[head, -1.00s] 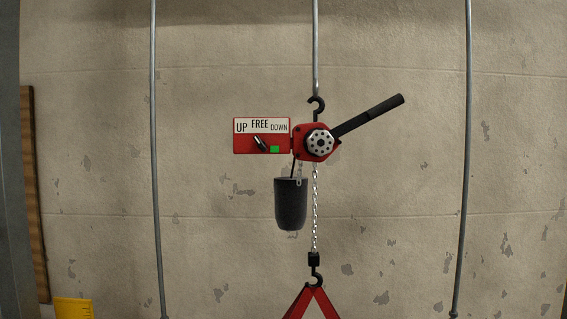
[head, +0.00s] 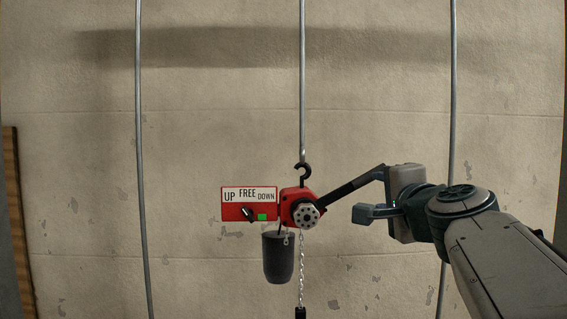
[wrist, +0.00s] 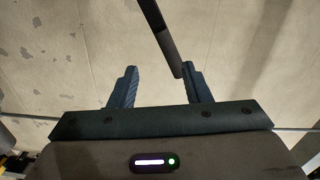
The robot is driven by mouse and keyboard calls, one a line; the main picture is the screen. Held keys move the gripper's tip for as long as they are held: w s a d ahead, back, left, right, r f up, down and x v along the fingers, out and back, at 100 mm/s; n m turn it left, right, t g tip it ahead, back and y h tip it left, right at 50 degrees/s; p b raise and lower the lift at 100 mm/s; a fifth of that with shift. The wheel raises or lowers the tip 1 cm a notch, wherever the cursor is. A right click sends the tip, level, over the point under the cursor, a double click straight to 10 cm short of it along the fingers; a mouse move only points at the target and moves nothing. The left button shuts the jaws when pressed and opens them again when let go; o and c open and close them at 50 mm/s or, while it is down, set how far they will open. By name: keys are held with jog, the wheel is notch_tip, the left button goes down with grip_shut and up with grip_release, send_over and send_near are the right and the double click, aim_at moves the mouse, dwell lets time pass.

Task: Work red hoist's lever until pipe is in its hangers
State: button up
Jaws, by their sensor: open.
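The red hoist (head: 302,208) hangs by a black hook from a grey rod. Its black lever (head: 347,190) slants up and right. A red selector plate (head: 234,207) reads UP, FREE, DOWN; its knob (head: 249,214) tilts toward the UP side, with a green square beside it. My gripper (head: 366,192) is open at the lever's outer end, the upper finger by its tip. In the wrist view, the lever (wrist: 167,42) ends near the right finger of my gripper (wrist: 157,86), on its inner side; I cannot tell whether they touch. The pipe and its hangers are out of view.
A dark chain container (head: 278,259) and the load chain (head: 301,268) hang below the hoist. Thin vertical rods stand left (head: 142,170) and right (head: 452,100) of it. A bare wall lies behind. A brown wooden strip (head: 16,200) is at the far left.

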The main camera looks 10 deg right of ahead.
aim_at(371, 181)
jog(key=shift+m, duration=0.4)
jog(key=w, duration=0.3)
jog(key=w+d, duration=0.1)
jog(key=w, duration=0.2)
jog(key=w+d, duration=0.1)
jog(key=w, duration=0.2)
jog(key=shift+w+d+r, duration=0.2)
jog(key=shift+w+r, duration=0.15)
jog(key=a+f+m+b, duration=0.2)
jog(key=f+m+b, duration=0.2)
jog(key=f+b, duration=0.4)
jog(key=a+f+m+b, duration=0.2)
jog(key=f+m+b, duration=0.2)
jog(key=f+b, duration=0.4)
jog(key=shift+w+a+f+b, duration=0.3)
jog(key=shift+a+f+b, duration=0.1)
jog(key=shift+f, duration=1.2)
